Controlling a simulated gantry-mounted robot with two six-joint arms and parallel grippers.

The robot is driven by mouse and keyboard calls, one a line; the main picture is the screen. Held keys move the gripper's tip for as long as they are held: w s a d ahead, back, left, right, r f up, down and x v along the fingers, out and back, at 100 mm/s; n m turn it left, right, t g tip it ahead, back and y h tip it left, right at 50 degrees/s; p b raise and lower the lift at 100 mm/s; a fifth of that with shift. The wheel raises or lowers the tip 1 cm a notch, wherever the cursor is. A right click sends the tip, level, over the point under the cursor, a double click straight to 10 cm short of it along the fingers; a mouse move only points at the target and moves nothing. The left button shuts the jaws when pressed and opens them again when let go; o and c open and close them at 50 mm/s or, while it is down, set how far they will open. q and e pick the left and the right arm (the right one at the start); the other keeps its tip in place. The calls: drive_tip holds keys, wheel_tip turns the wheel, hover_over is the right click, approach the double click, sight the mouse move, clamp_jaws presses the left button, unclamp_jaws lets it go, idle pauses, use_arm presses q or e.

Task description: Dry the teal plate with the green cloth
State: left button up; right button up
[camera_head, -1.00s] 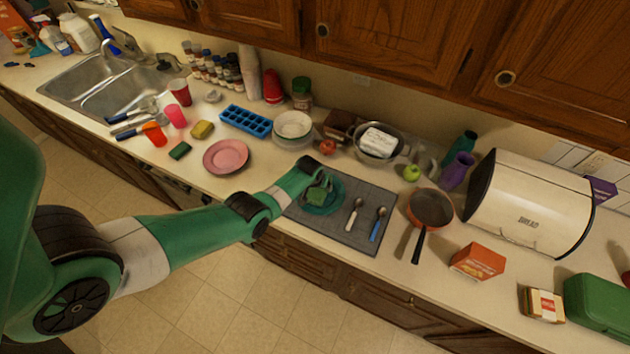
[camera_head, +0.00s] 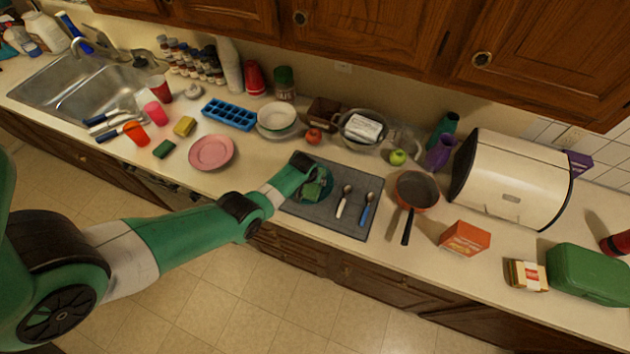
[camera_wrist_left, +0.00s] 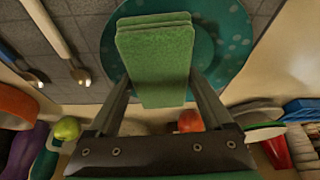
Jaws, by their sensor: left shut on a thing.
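The teal plate (camera_head: 327,192) lies on the dark grey mat (camera_head: 358,223), partly hidden by my left arm in the head view. In the left wrist view the teal plate (camera_wrist_left: 226,38) shows light speckles. My left gripper (camera_head: 311,184) is over the plate, shut on the folded green cloth (camera_wrist_left: 155,60). The cloth also shows in the head view (camera_head: 312,191). In the wrist view the cloth lies over the plate's surface; I cannot tell whether it touches. My right gripper is not in view.
Two spoons, one white-handled (camera_head: 343,202) and one blue-handled (camera_head: 366,209), lie on the mat right of the plate. A frying pan (camera_head: 417,188) stands beyond them. A pink plate (camera_head: 211,152) is to the left.

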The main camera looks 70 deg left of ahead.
use_arm(q)
drive_tip(key=shift+s+a, duration=0.7)
drive_tip(key=shift+a, duration=0.25)
drive_tip(key=shift+s+a, duration=0.5)
drive_tip(key=shift+a, duration=0.25)
drive_tip(key=shift+s+a, duration=0.45)
drive_tip(key=shift+a, duration=0.3)
drive_tip(key=shift+w+d+b, duration=0.3)
drive_tip(key=shift+w+d, duration=1)
drive_tip(key=shift+d, duration=0.05)
drive_tip(key=shift+w+d+b, duration=0.3)
drive_tip(key=shift+w+d, duration=0.95)
drive_tip(key=shift+s+a+r+p, duration=0.1)
drive_tip(key=shift+s+a+p, duration=0.25)
drive_tip(key=shift+s+a, duration=1.45)
drive_tip(key=shift+a, duration=0.15)
drive_tip(key=shift+s+a, duration=0.55)
drive_tip(key=shift+a, duration=0.2)
drive_tip(key=shift+d, duration=0.1)
